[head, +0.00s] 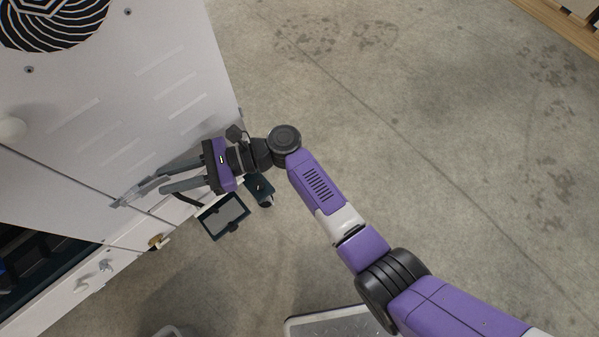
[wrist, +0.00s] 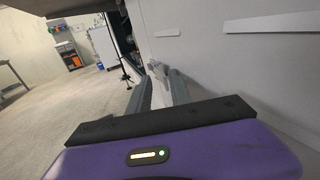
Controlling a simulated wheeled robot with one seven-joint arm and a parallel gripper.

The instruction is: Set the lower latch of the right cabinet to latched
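The white cabinet (head: 100,90) fills the left of the head view. A small pale-grey metal piece (head: 124,200), apparently a latch, sits at its edge. Its marking and exact position are too small to read. My gripper (head: 161,180) reaches to it from the right, its two dark fingers apart. In the wrist view the pale piece (wrist: 157,70) shows at and between the fingertips (wrist: 158,82). I cannot tell whether the fingers touch it. They do not look closed on it.
A dark-framed panel (head: 224,216) is below my gripper. The concrete floor (head: 420,130) is clear to the right.

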